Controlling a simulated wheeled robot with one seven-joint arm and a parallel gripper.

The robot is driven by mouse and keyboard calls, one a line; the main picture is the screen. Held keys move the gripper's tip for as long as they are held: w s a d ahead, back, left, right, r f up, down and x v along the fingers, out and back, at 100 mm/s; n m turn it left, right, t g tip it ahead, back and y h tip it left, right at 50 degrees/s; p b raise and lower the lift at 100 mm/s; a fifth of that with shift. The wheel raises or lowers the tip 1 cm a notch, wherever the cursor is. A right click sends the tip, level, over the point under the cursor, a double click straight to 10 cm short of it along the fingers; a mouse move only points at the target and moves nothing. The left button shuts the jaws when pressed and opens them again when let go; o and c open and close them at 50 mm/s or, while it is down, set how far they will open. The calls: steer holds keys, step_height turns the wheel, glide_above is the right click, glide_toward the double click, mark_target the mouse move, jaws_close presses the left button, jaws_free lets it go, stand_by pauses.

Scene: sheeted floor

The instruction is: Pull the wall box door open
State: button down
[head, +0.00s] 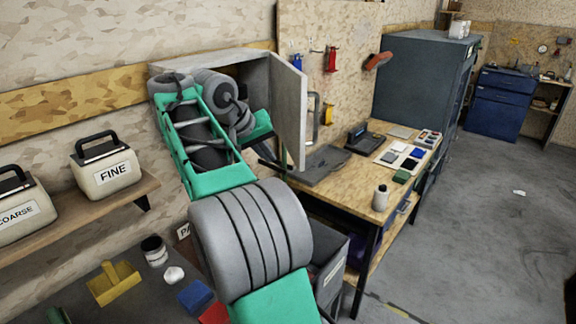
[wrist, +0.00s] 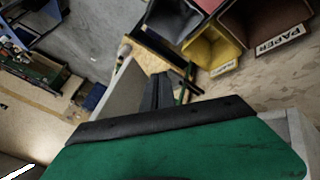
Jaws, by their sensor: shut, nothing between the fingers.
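The grey wall box (head: 212,58) is fixed to the wall in the head view, partly hidden by my arm. Its door (head: 288,108) stands well open, swung out from the right side of the box. A bar handle (head: 313,118) is on the door's outer face. My gripper (head: 272,164) is shut and empty by the lower part of the door, on its inner side. In the wrist view the shut black fingers (wrist: 165,92) are beside the pale door panel (wrist: 122,92). I cannot tell whether they touch it. A grey box edge (wrist: 292,132) shows at right.
A shelf (head: 80,215) with FINE and COARSE cases is at left. Yellow (wrist: 218,50) and red bins show in the wrist view. Open floor (head: 490,220) lies at right.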

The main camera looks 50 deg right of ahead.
steer(key=s+d+f+b, duration=0.1)
steer(key=s+d+f, duration=0.1)
steer(key=d, duration=0.3)
steer(key=shift+d+f, duration=0.25)
steer(key=shift+f, duration=0.15)
